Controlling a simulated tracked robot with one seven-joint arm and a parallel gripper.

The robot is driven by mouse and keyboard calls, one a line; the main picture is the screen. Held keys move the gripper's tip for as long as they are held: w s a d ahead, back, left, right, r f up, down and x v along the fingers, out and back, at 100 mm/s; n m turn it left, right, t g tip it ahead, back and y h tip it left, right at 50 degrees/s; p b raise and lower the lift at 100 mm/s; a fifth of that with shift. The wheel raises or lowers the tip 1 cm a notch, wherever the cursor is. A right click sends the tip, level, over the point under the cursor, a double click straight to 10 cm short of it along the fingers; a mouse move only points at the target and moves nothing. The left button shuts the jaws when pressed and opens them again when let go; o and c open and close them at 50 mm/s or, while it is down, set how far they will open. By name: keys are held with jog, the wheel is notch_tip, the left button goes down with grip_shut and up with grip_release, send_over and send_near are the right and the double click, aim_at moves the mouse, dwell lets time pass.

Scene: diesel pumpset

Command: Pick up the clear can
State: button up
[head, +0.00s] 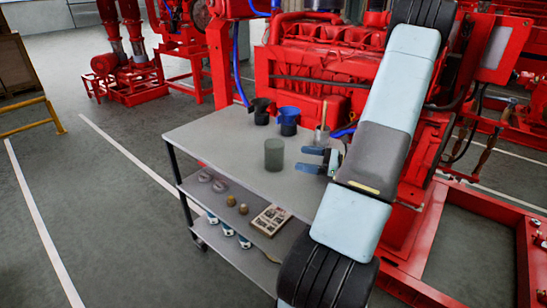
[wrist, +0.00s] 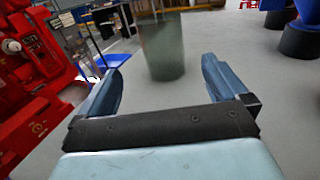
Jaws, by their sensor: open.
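The clear can (head: 274,154) is a greenish-grey see-through cylinder standing upright on the top shelf of the grey cart (head: 205,135). In the wrist view the can (wrist: 163,48) stands ahead of my gripper, roughly centred between the fingers and beyond their tips. Its top is cut off by the frame edge there. My gripper (head: 312,159) is just right of the can in the head view, with its fingers pointing left at it. The fingers are spread apart with nothing between them, as the wrist view (wrist: 158,75) shows.
A black cup (head: 261,112), a blue funnel-like cup (head: 288,121) and a pot with a stick (head: 322,132) stand behind the can. The lower shelf holds round items and a box (head: 271,220). A red engine (head: 325,60) stands behind the cart. The shelf's left part is clear.

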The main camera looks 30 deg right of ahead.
aim_at(269, 152)
jog(key=x, duration=1.3)
jog(key=shift+w+f, duration=0.2)
jog(key=shift+w, duration=0.05)
jog(key=c, duration=1.2)
jog(key=shift+o, duration=0.2)
jog(key=shift+r, duration=0.15)
